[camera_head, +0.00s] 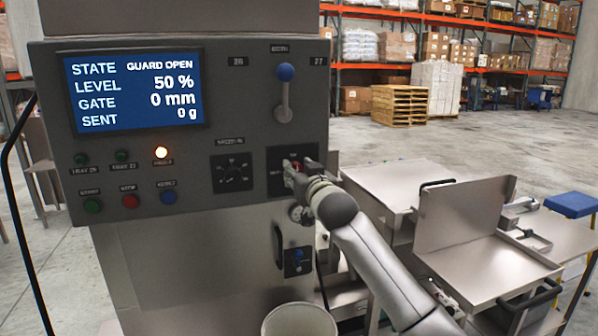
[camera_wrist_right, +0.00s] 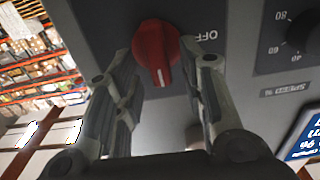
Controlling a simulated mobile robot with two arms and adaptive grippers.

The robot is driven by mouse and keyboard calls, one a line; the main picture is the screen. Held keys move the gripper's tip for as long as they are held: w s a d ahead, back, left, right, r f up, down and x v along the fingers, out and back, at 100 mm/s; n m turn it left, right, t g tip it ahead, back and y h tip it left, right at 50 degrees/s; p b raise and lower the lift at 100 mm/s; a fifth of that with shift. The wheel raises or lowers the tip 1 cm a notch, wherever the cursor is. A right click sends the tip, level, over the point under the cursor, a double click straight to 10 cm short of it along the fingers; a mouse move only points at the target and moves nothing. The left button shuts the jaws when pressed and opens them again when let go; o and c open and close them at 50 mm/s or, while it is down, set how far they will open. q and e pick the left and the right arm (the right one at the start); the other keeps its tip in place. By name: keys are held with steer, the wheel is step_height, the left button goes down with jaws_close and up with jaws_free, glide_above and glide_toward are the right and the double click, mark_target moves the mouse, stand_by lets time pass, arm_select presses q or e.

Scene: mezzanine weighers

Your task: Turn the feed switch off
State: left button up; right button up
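The feed switch is a red rotary knob (camera_wrist_right: 156,50) on a dark plate; in the head view its red (camera_head: 290,168) shows only partly behind my right gripper. In the wrist view, which is upside down, its white mark points down, away from the OFF label (camera_wrist_right: 198,36) at its right. My right gripper (camera_wrist_right: 157,58) has its fingers on either side of the knob, with narrow gaps visible; firm contact is not evident. My right gripper also shows at the panel in the head view (camera_head: 297,170). My left gripper is not in view.
The control panel has a screen (camera_head: 133,90) reading GUARD OPEN, 50 %, 0 mm, 0 g. A pale bucket (camera_head: 299,320) stands below; metal benches (camera_head: 485,262) are at right.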

jaws_close()
stand_by(0.3)
steer(key=shift+a+r+n+p, duration=0.1)
steer(key=shift+n+p, duration=0.65)
steer(key=shift+n, duration=0.35)
steer(key=shift+s+a+f+n+p, duration=0.1)
steer(key=shift+a+f+n+p, duration=0.15)
steer(key=shift+n+p, duration=1.65)
steer(key=shift+s+a+f+n+p, duration=0.15)
steer(key=shift+f+n+p, duration=0.25)
steer(key=shift+n, duration=2.9)
steer(key=shift+a+f+n+p, duration=0.2)
steer(key=shift+n+p, duration=1.05)
steer(key=shift+n, duration=1.35)
steer(key=shift+f, duration=0.1)
